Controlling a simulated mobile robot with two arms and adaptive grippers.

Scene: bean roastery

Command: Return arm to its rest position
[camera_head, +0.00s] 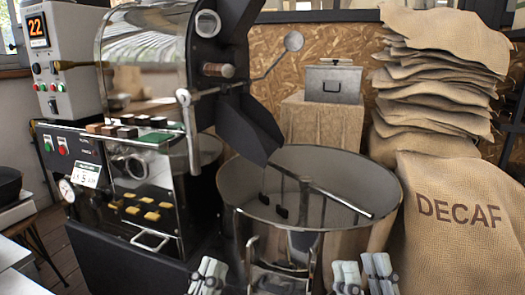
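My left gripper (208,276) shows at the bottom edge, left of the cooling bin, as one pair of pale finger parts. The rest of it is cut off, so I cannot tell whether it is open. My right gripper (362,274) is at the bottom edge, right of centre, in front of the bin's lower right side. Its two pale fingers stand a little apart, with nothing seen between them. Both arms are below the picture.
A coffee roaster (140,180) stands at left. A round metal cooling bin (235,205) with a stirring arm (325,190) is close in front. A DECAF sack (455,250) stands at right, before stacked sacks (430,75). A metal box (333,80) sits behind.

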